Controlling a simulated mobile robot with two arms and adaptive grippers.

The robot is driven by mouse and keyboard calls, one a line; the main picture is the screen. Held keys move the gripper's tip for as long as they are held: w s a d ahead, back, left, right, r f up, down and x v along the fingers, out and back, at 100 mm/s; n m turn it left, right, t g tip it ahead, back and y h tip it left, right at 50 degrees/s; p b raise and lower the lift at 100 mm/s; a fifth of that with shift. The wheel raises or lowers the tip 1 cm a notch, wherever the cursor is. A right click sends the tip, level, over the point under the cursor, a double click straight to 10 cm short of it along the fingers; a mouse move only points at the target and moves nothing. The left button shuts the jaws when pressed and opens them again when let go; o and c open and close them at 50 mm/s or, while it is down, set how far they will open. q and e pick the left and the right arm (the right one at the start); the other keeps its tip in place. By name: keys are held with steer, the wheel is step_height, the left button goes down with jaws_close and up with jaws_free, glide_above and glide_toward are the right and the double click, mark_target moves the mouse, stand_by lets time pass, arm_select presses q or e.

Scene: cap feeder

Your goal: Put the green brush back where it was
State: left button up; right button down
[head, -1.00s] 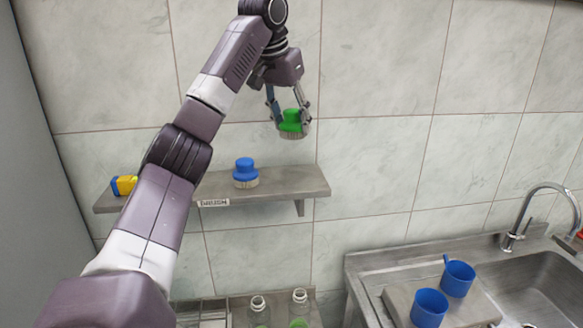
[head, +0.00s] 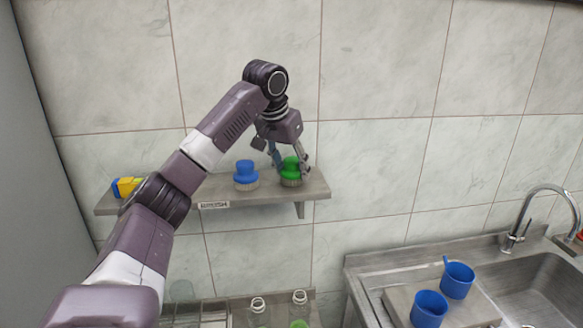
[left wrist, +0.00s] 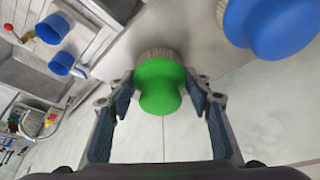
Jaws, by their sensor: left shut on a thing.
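The green brush (head: 291,165) is at the right end of the grey wall shelf (head: 218,191), upright with its bristles down at the shelf top. Whether it rests fully on the shelf is hard to tell. My left gripper (head: 290,171) reaches down from above and is shut on the green brush. In the left wrist view, the fingers of my left gripper (left wrist: 160,84) stand on both sides of the green brush (left wrist: 160,88). My right gripper is not in view.
A blue brush (head: 246,174) stands on the shelf just left of the green one. A yellow and blue object (head: 126,187) lies at the shelf's left end. Bottles (head: 300,305) stand below. Two blue cups (head: 457,279) are by the sink (head: 545,290) at right.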

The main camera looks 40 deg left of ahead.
mark_target(290, 160)
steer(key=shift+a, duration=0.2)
arm_select(q)
steer(key=shift+f, duration=0.1)
steer(key=o, duration=1.1)
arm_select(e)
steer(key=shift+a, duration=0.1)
arm_select(q)
steer(key=b+v, duration=0.2)
steer(key=v, duration=0.3)
steer(key=shift+w, duration=0.15)
steer(key=p+v, duration=0.1)
steer(key=v, duration=0.6)
steer(key=shift+p, duration=0.4)
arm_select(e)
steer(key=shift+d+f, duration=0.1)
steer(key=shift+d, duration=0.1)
arm_select(q)
steer(key=shift+d, duration=0.1)
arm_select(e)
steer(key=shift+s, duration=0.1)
